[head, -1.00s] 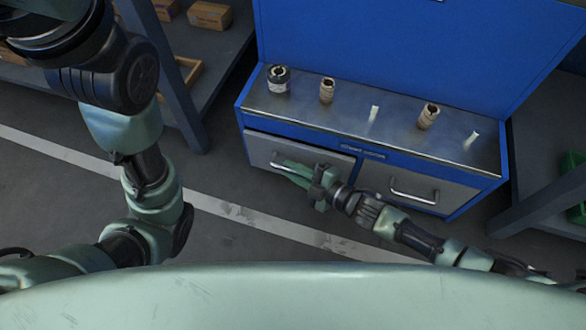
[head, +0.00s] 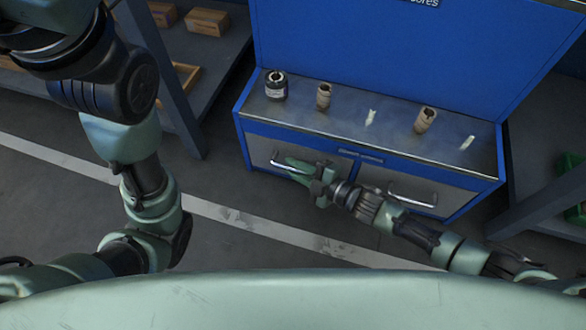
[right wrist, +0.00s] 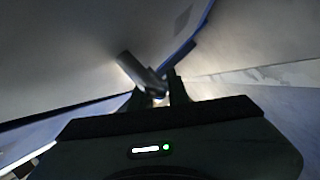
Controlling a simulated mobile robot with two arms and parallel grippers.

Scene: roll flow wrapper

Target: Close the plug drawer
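A blue cabinet (head: 370,152) holds two grey-fronted drawers side by side; I cannot read which is the plug drawer. The left drawer (head: 258,148) looks about flush with the cabinet front, though my gripper covers part of it. My right gripper (head: 288,165) is at its handle (head: 276,158). In the right wrist view the metal handle (right wrist: 138,70) reaches between my fingertips (right wrist: 160,92); whether they clamp it is unclear. The right drawer (head: 452,198), with its handle (head: 412,198), looks shut behind my right arm. My left gripper is out of view.
On the cabinet's metal top stand a dark-and-white roll (head: 275,84), two brown rolls (head: 323,96) (head: 425,119) and two small pale pieces (head: 370,117) (head: 467,142). Shelves with wooden boxes (head: 207,21) are at left, another shelf at right. Floor in front is open.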

